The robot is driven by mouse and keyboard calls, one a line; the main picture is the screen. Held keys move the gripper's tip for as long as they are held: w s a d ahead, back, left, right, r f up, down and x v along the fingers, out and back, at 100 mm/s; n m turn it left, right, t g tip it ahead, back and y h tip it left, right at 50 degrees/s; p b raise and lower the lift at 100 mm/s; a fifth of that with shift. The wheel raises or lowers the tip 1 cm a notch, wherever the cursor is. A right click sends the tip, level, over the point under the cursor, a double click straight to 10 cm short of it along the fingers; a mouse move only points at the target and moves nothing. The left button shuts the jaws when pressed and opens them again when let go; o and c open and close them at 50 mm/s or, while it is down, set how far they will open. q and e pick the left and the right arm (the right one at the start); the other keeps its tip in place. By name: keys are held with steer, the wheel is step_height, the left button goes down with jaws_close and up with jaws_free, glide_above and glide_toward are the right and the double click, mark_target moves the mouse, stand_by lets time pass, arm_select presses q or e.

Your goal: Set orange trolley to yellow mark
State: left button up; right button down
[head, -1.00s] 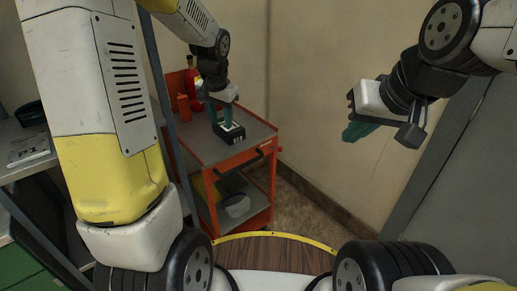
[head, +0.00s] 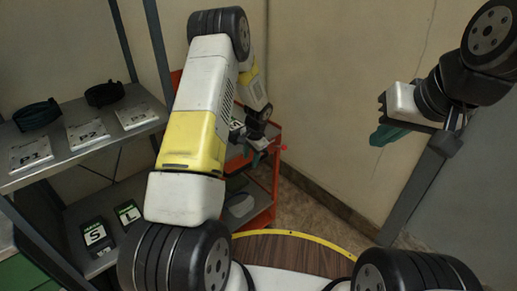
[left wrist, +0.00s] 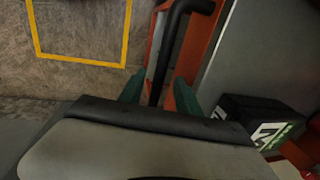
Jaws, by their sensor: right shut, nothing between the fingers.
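The orange trolley (head: 262,197) stands by the wall, its upper part mostly hidden behind my left arm in the head view. In the left wrist view its orange edge (left wrist: 206,42), grey top (left wrist: 265,55) and black bar handle (left wrist: 172,50) show. My left gripper (head: 262,150) is at the handle; in the left wrist view its green fingers (left wrist: 160,92) are apart, one on each side of the bar, with gaps visible. A yellow outline (left wrist: 82,59) is marked on the floor, left of the trolley in that view. My right gripper (head: 384,136) is shut and empty, raised at the right.
A dark box with a white-and-green label (left wrist: 262,122) sits on the trolley top. A grey shelf (head: 85,133) at the left holds cards, dark bands and dark boxes marked S and L. The wall (head: 335,110) stands behind the trolley. A grey panel (head: 455,210) is at the right.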

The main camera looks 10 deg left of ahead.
arm_select(q)
steer(key=shift+w+a+f, duration=0.15)
steer(key=shift+f, duration=1)
steer(key=shift+c, duration=0.2)
jaws_close()
stand_by(0.4)
